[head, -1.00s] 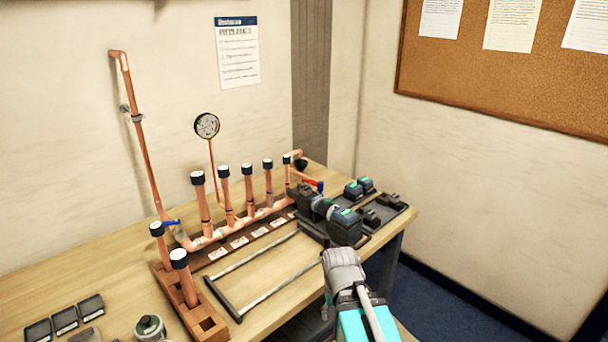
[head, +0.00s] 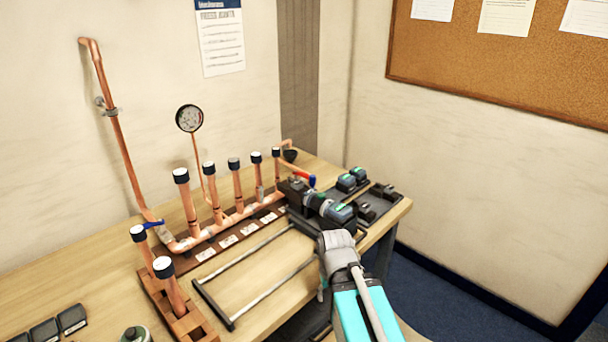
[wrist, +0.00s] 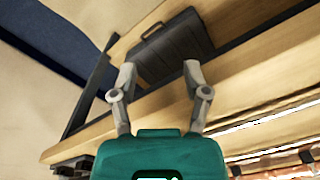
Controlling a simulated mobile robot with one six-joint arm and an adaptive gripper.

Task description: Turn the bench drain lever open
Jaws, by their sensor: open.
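A red lever (head: 310,180) stands at the right, far end of the copper manifold (head: 235,217) on the bench; I take it for the drain lever. It points toward the right, partly behind the black tool. In the wrist view I cannot make out the red lever. My gripper (wrist: 158,75) is open and empty in the wrist view, its two grey fingers spread apart. In the head view my arm reaches in from the lower right, at the bench's front edge, apart from the lever; the fingers are not clear there.
A black and teal power tool (head: 325,207) and batteries (head: 352,178) sit near the lever. A blue lever (head: 153,224) is at the manifold's left. A metal frame (head: 268,293) lies in front. A dark case (wrist: 172,45) shows beyond my fingers, near the bench's wooden edge (wrist: 250,75).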

